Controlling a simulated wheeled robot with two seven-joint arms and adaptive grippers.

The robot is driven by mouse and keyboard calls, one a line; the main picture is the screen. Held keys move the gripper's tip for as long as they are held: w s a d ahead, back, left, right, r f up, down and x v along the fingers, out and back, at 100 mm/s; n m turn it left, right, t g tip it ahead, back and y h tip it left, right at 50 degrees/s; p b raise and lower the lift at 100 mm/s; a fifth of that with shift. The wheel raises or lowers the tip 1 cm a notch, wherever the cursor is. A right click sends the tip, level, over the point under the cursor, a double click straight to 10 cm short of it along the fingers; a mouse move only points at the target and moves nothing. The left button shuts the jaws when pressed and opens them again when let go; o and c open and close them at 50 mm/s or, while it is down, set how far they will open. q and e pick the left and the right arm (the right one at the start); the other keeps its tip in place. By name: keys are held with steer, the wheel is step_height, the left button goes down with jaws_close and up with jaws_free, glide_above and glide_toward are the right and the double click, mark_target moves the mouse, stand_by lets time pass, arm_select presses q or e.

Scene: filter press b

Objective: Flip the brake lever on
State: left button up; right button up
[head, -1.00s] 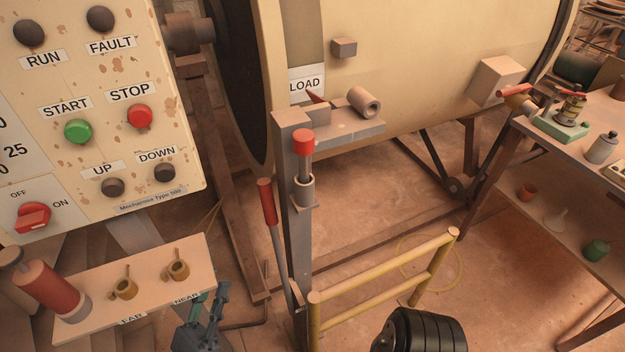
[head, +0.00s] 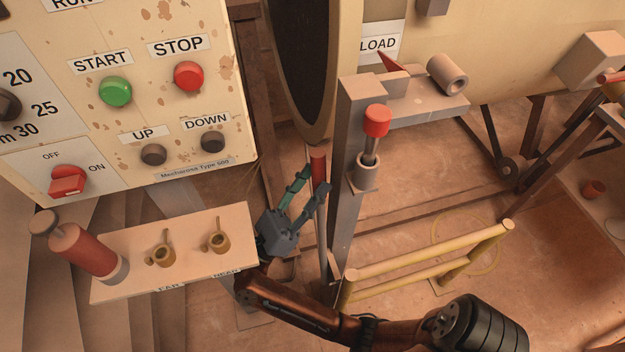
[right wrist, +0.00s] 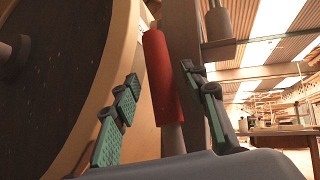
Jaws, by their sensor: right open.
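The brake lever appears to be the long lever with a red grip (head: 318,160) standing beside the grey post. Its shaft runs down to the post's foot, and my fingers partly cover it. My right gripper (head: 312,180) is open at the lever, just below the top of the grip. In the right wrist view the red grip (right wrist: 160,75) stands between the two spread green-padded fingers (right wrist: 158,90), with gaps on both sides. I cannot tell how deep it sits between them. My left gripper is not in view.
The grey post (head: 352,190) with a red-capped plunger (head: 376,120) stands just right of the lever. A yellow rail (head: 430,258) is at lower right. The control panel (head: 110,125) and a small shelf (head: 195,222) with brass cups are left. The drum (head: 345,70) is behind.

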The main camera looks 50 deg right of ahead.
steer(key=shift+d+r, duration=0.3)
jaws_close()
stand_by(0.5)
